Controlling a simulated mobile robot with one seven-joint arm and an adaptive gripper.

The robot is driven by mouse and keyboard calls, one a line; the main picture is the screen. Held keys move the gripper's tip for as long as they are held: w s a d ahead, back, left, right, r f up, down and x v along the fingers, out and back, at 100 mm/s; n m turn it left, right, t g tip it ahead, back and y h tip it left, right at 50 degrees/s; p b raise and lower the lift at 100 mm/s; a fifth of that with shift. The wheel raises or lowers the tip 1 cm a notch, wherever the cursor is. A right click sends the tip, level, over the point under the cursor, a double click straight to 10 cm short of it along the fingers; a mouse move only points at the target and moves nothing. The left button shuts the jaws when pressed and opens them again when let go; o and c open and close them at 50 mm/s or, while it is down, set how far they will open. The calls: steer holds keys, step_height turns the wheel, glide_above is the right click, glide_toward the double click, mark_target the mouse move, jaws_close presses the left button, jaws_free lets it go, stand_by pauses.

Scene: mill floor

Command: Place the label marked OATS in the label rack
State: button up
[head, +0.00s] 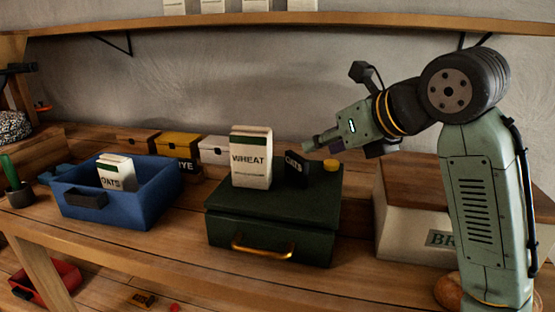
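A small dark label marked OATS (295,168) stands on the lid of the dark green box (275,205), just right of a white WHEAT packet (251,160). My gripper (312,146) hangs above and slightly right of the dark label, reaching left from the arm. A gap between gripper and label cannot be judged, and whether its fingers are open or shut is too small to tell. A white packet (115,172) with partly hidden lettering, ending in ATS, leans in the blue bin (120,210). I cannot identify the label rack with certainty.
A yellow round thing (330,165) sits on the green box near the label. A yellow RYE box (178,150) and a white box (213,150) stand behind. A cream bread bin (405,225) is at right. A shelf (280,19) with white cards runs overhead.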

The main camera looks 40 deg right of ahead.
mark_target(298, 157)
steer(key=shift+d+b+x, duration=0.2)
steer(key=shift+b+x, duration=0.55)
steer(key=shift+x, duration=1.9)
steer(key=shift+d+b+x, duration=0.2)
steer(key=shift+b+x, duration=0.5)
steer(key=shift+x, duration=1.9)
steer(key=shift+s+f, duration=0.1)
steer(key=shift+f, duration=0.1)
steer(key=shift+c, duration=0.2)
jaws_close()
